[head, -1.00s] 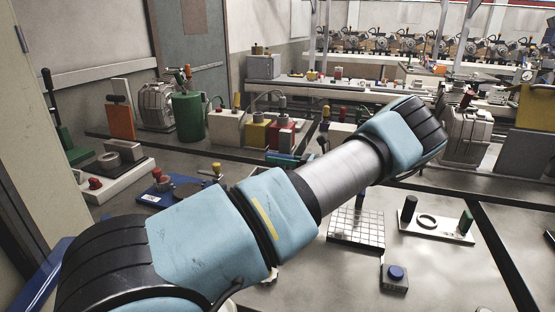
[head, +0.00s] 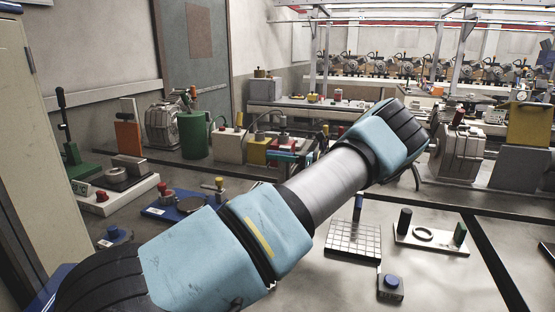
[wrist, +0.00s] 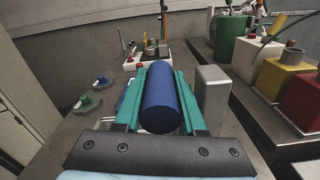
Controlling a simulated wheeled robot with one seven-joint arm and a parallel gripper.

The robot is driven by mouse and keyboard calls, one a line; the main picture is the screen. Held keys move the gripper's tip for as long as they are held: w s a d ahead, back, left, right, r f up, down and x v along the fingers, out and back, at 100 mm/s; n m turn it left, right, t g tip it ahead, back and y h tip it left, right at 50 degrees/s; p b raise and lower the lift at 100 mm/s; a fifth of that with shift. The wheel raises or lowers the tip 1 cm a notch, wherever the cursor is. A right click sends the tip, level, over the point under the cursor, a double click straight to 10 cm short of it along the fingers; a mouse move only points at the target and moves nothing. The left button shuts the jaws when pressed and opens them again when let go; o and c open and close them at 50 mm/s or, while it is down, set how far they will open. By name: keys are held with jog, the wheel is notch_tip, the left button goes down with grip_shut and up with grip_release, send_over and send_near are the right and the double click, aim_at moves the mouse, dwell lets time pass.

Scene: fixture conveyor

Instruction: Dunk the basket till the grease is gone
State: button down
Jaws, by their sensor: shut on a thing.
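In the wrist view my gripper (wrist: 166,68) has its teal fingers closed on both sides of a dark blue cylinder (wrist: 161,103). The cylinder lies lengthwise between the fingers, and whatever it joins at its far end is hidden. I see no clear basket or grease in either view, and cannot tell whether the cylinder is a basket handle. In the head view my arm crosses the middle; a bit of my gripper (head: 287,157) shows as teal behind it.
A green can (head: 194,135) and white, yellow and red boxes stand along the bench behind. A gridded plate (head: 353,241), a white plate with posts and a ring (head: 431,236), and a blue-button box (head: 391,287) sit at right. Bare bench lies between them.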

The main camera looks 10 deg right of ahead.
jog(key=c, duration=0.8)
grip_release()
jog(key=shift+d+r, duration=0.1)
jog(key=shift+r, duration=0.3)
jog(key=shift+o, duration=0.2)
jog(key=shift+f, duration=0.15)
jog(key=shift+s+d+f, duration=0.1)
jog(key=shift+d, duration=0.1)
jog(key=b+v, duration=0.4)
jog(key=v, duration=0.6)
jog(key=shift+b, duration=0.3)
jog(key=shift+s+d, duration=0.1)
jog(key=shift+d, duration=0.05)
